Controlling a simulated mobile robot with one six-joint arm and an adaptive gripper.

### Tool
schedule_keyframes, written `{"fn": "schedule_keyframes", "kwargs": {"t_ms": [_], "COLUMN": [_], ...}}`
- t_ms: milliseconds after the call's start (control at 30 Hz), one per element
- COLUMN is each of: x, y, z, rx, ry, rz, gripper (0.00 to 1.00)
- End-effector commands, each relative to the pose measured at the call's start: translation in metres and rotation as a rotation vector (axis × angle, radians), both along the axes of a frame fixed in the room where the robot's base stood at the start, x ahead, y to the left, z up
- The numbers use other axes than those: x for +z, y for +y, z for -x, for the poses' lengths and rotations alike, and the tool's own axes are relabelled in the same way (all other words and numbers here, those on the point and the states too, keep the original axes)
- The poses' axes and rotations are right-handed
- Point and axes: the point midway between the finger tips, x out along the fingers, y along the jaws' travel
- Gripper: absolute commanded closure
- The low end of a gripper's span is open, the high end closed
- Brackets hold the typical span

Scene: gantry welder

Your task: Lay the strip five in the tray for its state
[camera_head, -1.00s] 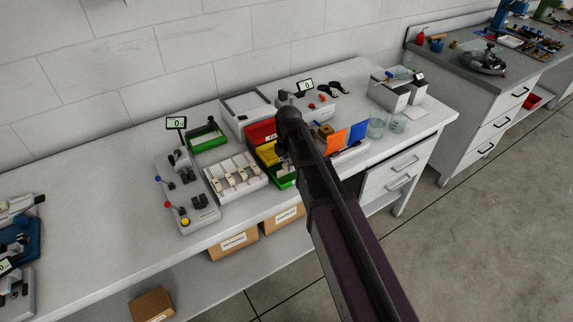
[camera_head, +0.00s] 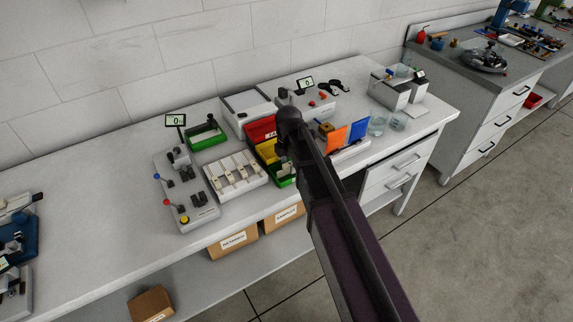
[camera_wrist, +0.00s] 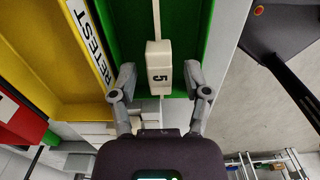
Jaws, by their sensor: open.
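Strip five (camera_wrist: 160,64), a white block marked 5 with a thin pale strip running from it, shows in the wrist view over the green tray (camera_wrist: 205,30). My gripper (camera_wrist: 160,78) is open, with one finger on each side of the block and visible gaps between. I cannot tell whether the strip rests on the tray floor. A yellow tray (camera_wrist: 40,65) labelled RETEST and a red tray (camera_wrist: 18,122) lie to the left. In the head view my arm hides the gripper and strip; the red tray (camera_head: 262,131) and part of the green tray (camera_head: 286,181) show beside it.
A white rack (camera_head: 236,176) with several strips stands left of the trays. Left of it is a grey fixture (camera_head: 187,192) with coloured knobs. Orange (camera_head: 337,141) and blue (camera_head: 358,131) panels stand close right of my arm.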

Motion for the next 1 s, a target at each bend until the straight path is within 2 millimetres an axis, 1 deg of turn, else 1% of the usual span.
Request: {"fn": "schedule_keyframes", "kwargs": {"t_ms": [267,467,1000], "x": [0.003,0.012,0.055], "y": [0.0,0.0,0.0], "z": [0.0,0.0,0.0], "rx": [0.0,0.0,0.001], "ry": [0.0,0.0,0.0], "rz": [0.0,0.0,0.0], "gripper": [0.39,0.39,0.39]}}
